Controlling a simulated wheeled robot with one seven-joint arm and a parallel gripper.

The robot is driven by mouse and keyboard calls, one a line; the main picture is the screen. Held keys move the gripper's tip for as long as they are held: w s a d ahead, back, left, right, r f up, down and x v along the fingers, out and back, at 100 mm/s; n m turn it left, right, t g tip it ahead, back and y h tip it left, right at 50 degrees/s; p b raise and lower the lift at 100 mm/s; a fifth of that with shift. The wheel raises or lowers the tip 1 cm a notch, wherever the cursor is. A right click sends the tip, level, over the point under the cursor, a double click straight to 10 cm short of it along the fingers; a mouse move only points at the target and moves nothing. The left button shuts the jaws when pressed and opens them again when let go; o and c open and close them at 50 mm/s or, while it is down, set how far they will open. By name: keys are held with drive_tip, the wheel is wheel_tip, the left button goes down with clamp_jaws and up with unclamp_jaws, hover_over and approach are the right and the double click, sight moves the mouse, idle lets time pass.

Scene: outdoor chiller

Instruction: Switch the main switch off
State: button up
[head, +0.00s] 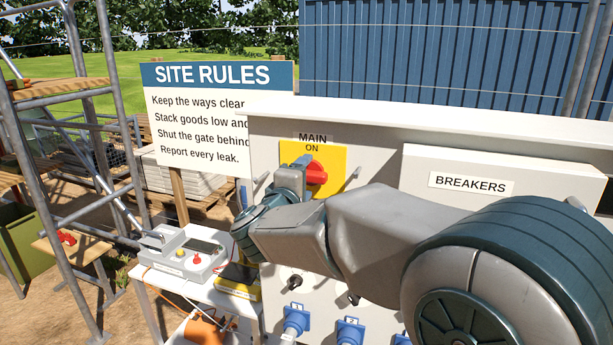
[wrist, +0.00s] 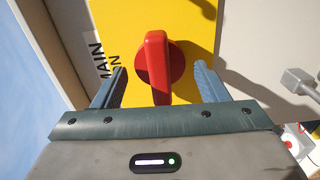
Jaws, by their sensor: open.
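The main switch is a red rotary knob (head: 317,173) on a yellow plate (head: 335,157), under a label reading MAIN and ON. In the wrist view the red handle (wrist: 157,68) lies roughly parallel to the label's lettering. My gripper (wrist: 160,72) is open, with one blue finger on each side of the handle. Gaps show between both fingers and the handle; I cannot tell how deep the tips reach. In the head view my gripper (head: 300,168) is at the knob's left and hides part of it.
A BREAKERS cover (head: 520,180) juts out right of the switch. Blue sockets (head: 296,320) line the panel below. A grey control box (head: 185,255) stands on a small table to the left, in front of a SITE RULES sign (head: 215,110). Scaffolding (head: 110,130) stands at far left.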

drive_tip(key=v, duration=0.7)
idle(0.4)
drive_tip(key=b+v, duration=0.3)
drive_tip(key=v, duration=1.1)
drive_tip(key=w+m+t+y+b, duration=0.1)
drive_tip(key=w+y, duration=0.5)
drive_tip(key=y, duration=0.2)
drive_tip(key=s+d+f+m+g+y+b, duration=0.1)
drive_tip(key=d+f+m+g+y, duration=0.2)
drive_tip(key=f, duration=0.5)
drive_tip(key=s+d+f+m+g+h+b, duration=0.1)
drive_tip(key=s+d+f+m+g+h, duration=0.3)
drive_tip(key=s+d+f+m+g, duration=0.5)
drive_tip(key=s+d+f+g, duration=0.2)
drive_tip(key=s+d+f, duration=0.4)
drive_tip(key=d, duration=0.3)
drive_tip(key=shift+d+f+m+h, duration=0.25)
drive_tip(key=shift+f+m+h, duration=0.05)
drive_tip(key=shift+m+h, duration=0.1)
